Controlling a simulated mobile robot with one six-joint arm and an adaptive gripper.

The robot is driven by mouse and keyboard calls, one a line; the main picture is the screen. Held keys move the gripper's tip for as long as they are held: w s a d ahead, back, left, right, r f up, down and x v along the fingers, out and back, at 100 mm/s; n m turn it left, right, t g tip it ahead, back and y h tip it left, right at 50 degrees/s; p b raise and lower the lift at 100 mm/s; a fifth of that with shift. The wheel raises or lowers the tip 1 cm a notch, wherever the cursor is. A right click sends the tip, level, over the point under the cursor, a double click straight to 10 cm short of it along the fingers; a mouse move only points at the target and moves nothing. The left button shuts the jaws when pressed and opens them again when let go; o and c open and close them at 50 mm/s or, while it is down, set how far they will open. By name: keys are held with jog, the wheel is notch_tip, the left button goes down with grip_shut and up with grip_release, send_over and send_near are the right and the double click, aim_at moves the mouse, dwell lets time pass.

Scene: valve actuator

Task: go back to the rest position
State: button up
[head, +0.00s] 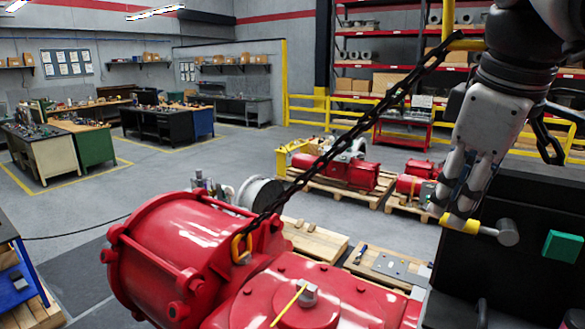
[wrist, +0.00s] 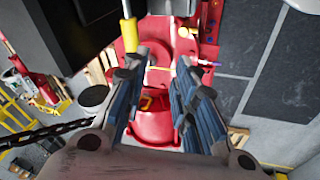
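My gripper (head: 456,200) hangs at the right in the head view, pointing down. In the wrist view its two fingers (wrist: 168,65) stand apart with a clear gap and nothing between them. A yellow handle with a grey round end (head: 507,232) shows beside the fingertips, in front of a black box. In the wrist view the yellow handle (wrist: 128,36) lies outside the left fingertip; I cannot tell whether they touch. The red valve actuator (head: 180,245) fills the lower middle, with a yellow pointer (head: 287,305) on its top. It also shows beyond the fingers in the wrist view (wrist: 152,128).
A dark chain (head: 345,140) runs diagonally from upper right to a yellow hook (head: 240,248) on the actuator. The black box (head: 510,275) with a green block (head: 563,247) stands below the gripper. Red valves on pallets (head: 350,172) lie behind. Open floor (head: 215,165) extends left.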

jog(key=s+a+f+m+t, duration=0.1)
jog(key=s+a+f+m, duration=0.25)
jog(key=f, duration=0.45)
jog(key=s+a+f+m, duration=0.2)
jog(key=s+f, duration=0.2)
jog(key=f, duration=0.4)
jog(key=s+a+f+m+t, duration=0.15)
jog(key=s+f, duration=0.25)
jog(key=f, duration=0.4)
notch_tip(320, 180, down, 34)
jog(key=s+m+g+b, duration=0.1)
jog(key=s+b, duration=0.1)
jog(key=b, duration=2.8)
jog(key=shift+a+r+g, duration=0.2)
jog(key=shift+a+g, duration=0.1)
jog(key=shift+g, duration=0.05)
jog(key=shift+d, duration=0.2)
